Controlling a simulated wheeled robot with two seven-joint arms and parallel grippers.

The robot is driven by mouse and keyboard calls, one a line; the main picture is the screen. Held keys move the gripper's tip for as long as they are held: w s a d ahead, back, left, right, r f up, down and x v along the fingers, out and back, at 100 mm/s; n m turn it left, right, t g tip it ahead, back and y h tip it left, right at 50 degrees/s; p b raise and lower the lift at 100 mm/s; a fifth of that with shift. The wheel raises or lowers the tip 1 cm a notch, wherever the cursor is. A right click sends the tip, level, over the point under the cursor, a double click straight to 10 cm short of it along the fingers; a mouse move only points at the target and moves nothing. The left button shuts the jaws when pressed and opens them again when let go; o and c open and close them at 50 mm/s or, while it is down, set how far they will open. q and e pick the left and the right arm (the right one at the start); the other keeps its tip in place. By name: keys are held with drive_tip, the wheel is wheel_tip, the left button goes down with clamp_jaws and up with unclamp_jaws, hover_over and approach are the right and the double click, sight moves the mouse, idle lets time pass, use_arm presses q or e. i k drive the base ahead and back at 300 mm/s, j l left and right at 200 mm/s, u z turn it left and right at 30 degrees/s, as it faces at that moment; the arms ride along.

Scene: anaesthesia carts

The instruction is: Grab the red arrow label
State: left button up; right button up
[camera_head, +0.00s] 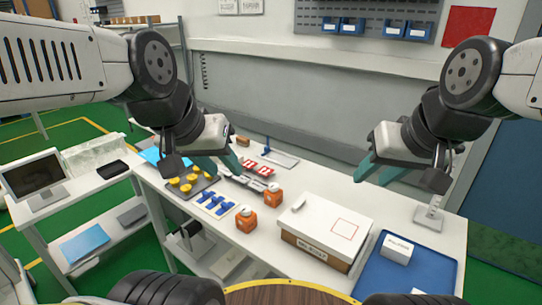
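Two small red labels with white marks (257,167) lie side by side on the white table, toward the back and centre. They are too small to tell whether the marks are arrows. My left gripper (226,170) is over the table just left of the red labels, its teal fingers apart with nothing seen between them. My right gripper (372,178) is above the right part of the table, well to the right of the labels, with its teal fingers apart and empty.
Yellow knobs on a dark tray (205,184), blue pieces (214,203) and orange boxes (246,219) stand in front. A white-lidded carton (320,225) and a blue tray (440,270) are at the right. The tabletop between labels and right gripper is mostly clear.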

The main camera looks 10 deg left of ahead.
sight(249, 164)
drive_tip(key=i+j+z, duration=0.1)
drive_tip(key=j, duration=0.25)
drive_tip(key=i+j+z, duration=0.15)
drive_tip(key=j, duration=0.25)
drive_tip(key=i+j+z, duration=0.1)
drive_tip(key=j, duration=0.3)
drive_tip(key=i+j+z, duration=0.15)
drive_tip(key=j, duration=0.25)
drive_tip(key=i+j, duration=0.1)
drive_tip(key=j, duration=0.3)
drive_tip(key=i+j, duration=0.1)
drive_tip(key=j, duration=0.35)
drive_tip(key=i+j, duration=0.1)
drive_tip(key=j, duration=0.3)
